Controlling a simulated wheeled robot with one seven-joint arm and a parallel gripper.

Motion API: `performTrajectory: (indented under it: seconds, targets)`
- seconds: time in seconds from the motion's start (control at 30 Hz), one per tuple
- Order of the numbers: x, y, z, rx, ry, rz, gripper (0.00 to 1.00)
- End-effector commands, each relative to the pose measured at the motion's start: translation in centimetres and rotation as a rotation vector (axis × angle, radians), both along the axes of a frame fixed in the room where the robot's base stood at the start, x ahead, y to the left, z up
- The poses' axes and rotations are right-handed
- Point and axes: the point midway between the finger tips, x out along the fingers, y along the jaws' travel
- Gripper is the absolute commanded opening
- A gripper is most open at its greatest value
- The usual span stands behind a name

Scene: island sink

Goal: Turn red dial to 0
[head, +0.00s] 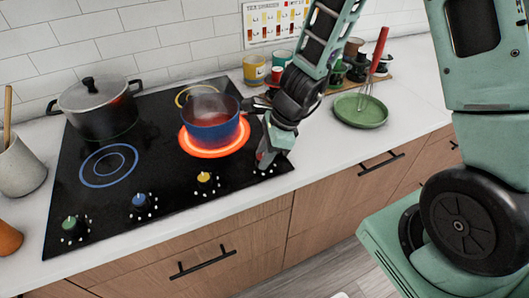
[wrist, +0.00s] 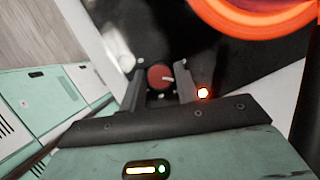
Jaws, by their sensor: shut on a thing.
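The red dial (wrist: 159,76) sits between my gripper's two fingers in the wrist view, with a white mark on its face pointing right. My gripper (head: 267,160) reaches down to the front right corner of the cooktop (head: 120,195) and is shut on the red dial. In the head view my gripper hides most of the dial. A bright orange-white dot (wrist: 203,93) glows beside the right finger.
Yellow (head: 204,177), blue (head: 139,201) and green (head: 70,223) dials line the cooktop's front edge. A lidded dark pot (head: 98,110) stands at the left rear. A green plate (head: 360,112) with a whisk lies on the counter to the right.

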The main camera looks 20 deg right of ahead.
Motion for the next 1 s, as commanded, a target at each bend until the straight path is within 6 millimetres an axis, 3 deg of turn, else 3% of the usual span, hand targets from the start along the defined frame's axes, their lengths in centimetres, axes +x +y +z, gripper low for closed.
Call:
performTrajectory:
  seconds: [1.0]
  targets:
    - [0.39,0.0,0.14,-0.001,0.0,0.634,0.09]
